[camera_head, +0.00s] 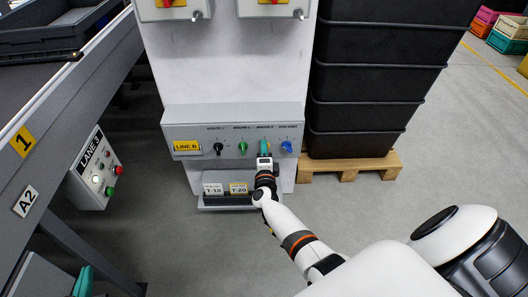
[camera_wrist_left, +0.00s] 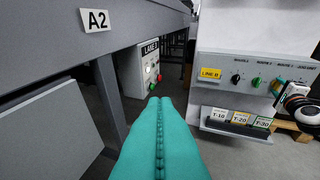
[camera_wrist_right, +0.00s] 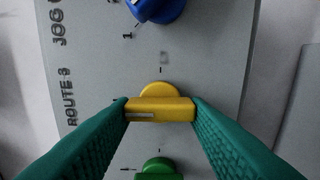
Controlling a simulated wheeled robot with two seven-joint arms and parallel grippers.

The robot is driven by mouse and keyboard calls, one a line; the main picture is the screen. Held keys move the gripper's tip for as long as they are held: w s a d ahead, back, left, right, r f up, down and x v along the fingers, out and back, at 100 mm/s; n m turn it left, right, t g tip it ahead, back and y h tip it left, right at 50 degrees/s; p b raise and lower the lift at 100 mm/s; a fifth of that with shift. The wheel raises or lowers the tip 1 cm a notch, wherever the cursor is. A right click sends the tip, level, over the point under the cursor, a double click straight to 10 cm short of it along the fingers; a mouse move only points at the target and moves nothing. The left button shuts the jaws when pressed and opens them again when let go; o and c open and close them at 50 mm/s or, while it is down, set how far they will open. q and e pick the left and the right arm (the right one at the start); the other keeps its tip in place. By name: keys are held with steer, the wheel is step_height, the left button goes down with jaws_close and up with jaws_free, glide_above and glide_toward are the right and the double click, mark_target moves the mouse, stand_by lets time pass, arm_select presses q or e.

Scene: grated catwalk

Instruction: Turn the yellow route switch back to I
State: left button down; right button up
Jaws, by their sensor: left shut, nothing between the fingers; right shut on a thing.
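The yellow route switch (camera_wrist_right: 160,109) sits on the grey panel under ROUTE 3. Its bar lies level across the right wrist view, with the white mark on its left end, towards the ROUTE 3 lettering. My right gripper (camera_wrist_right: 160,108) is shut on the bar, one teal finger at each end. In the head view the right gripper (camera_head: 264,150) covers the yellow switch. My left gripper (camera_wrist_left: 160,105) is shut and empty, away from the panel, in front of the lane box; its teal fingers (camera_head: 83,282) show at the lower left of the head view.
A green switch (camera_wrist_right: 158,168) and a blue switch (camera_wrist_right: 158,8) flank the yellow one closely. A black switch (camera_head: 218,148) is further left. Black crates (camera_head: 365,90) stand on a pallet to the right. A conveyor frame (camera_head: 75,120) and LANE box (camera_head: 97,170) are at left.

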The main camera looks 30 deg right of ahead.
steer(key=shift+a+f, duration=0.1)
steer(key=o, duration=1)
arm_select(q)
steer(key=s+a+f+g+y+p, duration=0.2)
steer(key=s+a+f+g+p, duration=0.1)
steer(key=s+f+g, duration=0.5)
steer(key=shift+s+a+n+g, duration=0.3)
steer(key=shift+s+a, duration=0.25)
steer(key=shift+s, duration=0.55)
arm_select(e)
steer(key=v, duration=1.2)
